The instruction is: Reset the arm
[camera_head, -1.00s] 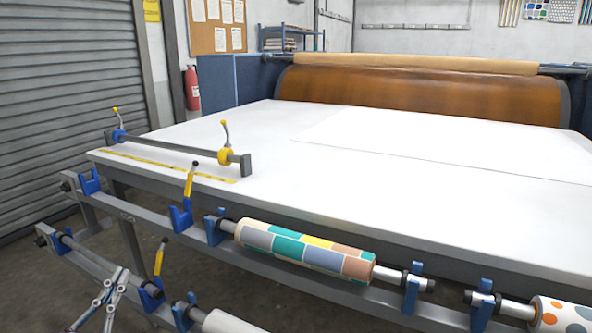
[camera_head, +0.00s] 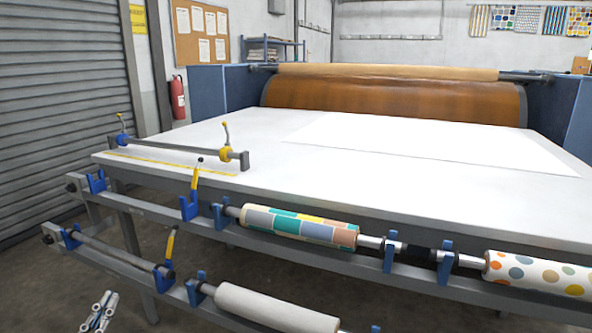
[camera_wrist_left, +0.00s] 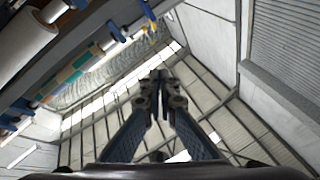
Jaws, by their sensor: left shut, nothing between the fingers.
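My left gripper (camera_head: 100,312) shows at the bottom left of the head view, over the floor and in front of the press's lower rail. In the left wrist view its fingers (camera_wrist_left: 162,92) meet together, shut, with nothing between them. It is apart from the rails and rolls. My right gripper is in neither view.
The press table (camera_head: 250,182) has a white sheet (camera_head: 440,145) on it and a bar with yellow and blue clamps (camera_head: 180,147) at its left end. Patterned rolls (camera_head: 300,226) and a plain white roll (camera_head: 275,308) rest on front rails. Floor at the left is clear.

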